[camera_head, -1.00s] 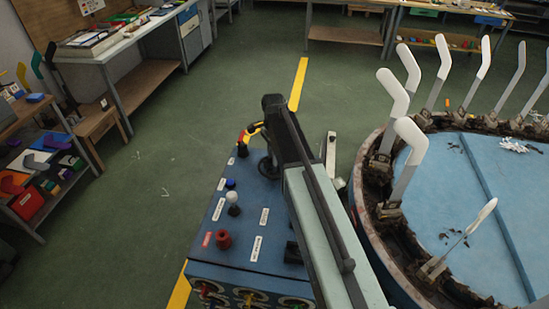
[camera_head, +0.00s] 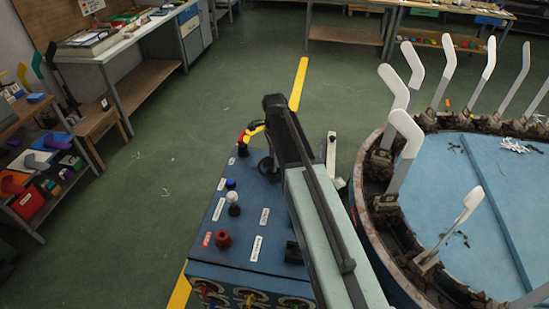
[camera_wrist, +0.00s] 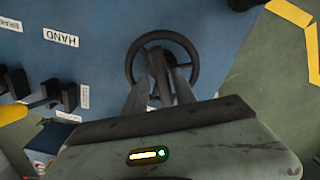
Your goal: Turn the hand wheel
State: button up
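The dark hand wheel (camera_wrist: 190,52) shows in the wrist view as a round rim with spokes, over the blue console top. In the head view only part of its rim (camera_head: 265,168) shows beside my arm. My gripper (camera_wrist: 164,80) reaches over the near rim, with its two grey fingers close on either side of a dark part near the wheel's middle. It looks shut on that part; the exact contact is hard to see. The blue console (camera_head: 240,215) stands left of a round blue turntable (camera_head: 465,180) with upright white sock boards (camera_head: 406,130) around its edge.
A yellow-and-black lever (camera_wrist: 45,97) stands left of the wheel. A blue button (camera_head: 230,183), a white-topped knob (camera_head: 233,198) and a red knob (camera_head: 223,239) sit on the console. Shelves and a workbench (camera_head: 125,42) line the left; the green floor between is clear.

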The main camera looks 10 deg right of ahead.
jog(key=shift+a, duration=0.1)
jog(key=shift+r, duration=0.1)
jog(key=shift+r+p, duration=0.2)
jog(key=shift+p, duration=0.15)
notch_tip(320, 180, up, 8)
jog(key=p, duration=0.7)
jog(key=shift+f, duration=0.35)
